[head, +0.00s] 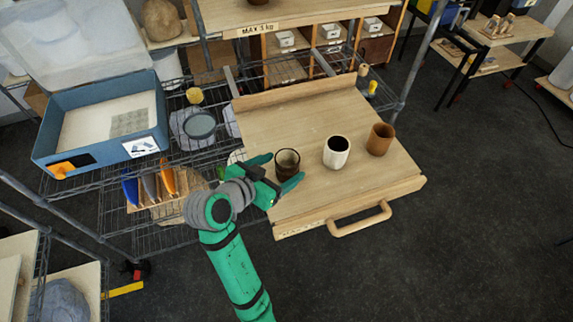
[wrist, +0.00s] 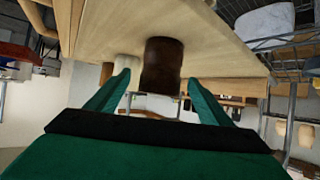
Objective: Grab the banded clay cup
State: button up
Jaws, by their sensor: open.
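Three cups stand upright in a row on the wooden tray board (head: 290,115). The left one is a dark brown cup (head: 287,162) with a faint lighter band; it is the likeliest match for the banded clay cup. The middle one is a white cup (head: 336,152) with a dark inside. The right one is a plain tan-brown cup (head: 380,139). My green gripper (head: 278,171) is open, with a finger to either side of the dark cup. In the wrist view, the dark cup (wrist: 162,64) appears between the open fingertips (wrist: 157,82), not visibly clamped.
The board has a wooden handle (head: 360,220) at its front edge and a raised back strip. A blue bin (head: 105,125), a round dark-lidded jar (head: 199,126) and upright coloured pieces (head: 150,186) are on the wire shelf to the left. The board's front right is clear.

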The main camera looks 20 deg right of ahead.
aim_at(293, 160)
jog(key=shift+x, duration=1.5)
jog(key=x, duration=0.4)
jog(key=shift+w+d+r, duration=0.15)
jog(key=shift+d+r, duration=0.05)
jog(key=shift+d, duration=0.15)
jog(key=shift+a, duration=0.1)
jog(key=c, duration=1.2)
jog(key=shift+c, duration=0.6)
jog(key=shift+w+r, duration=0.1)
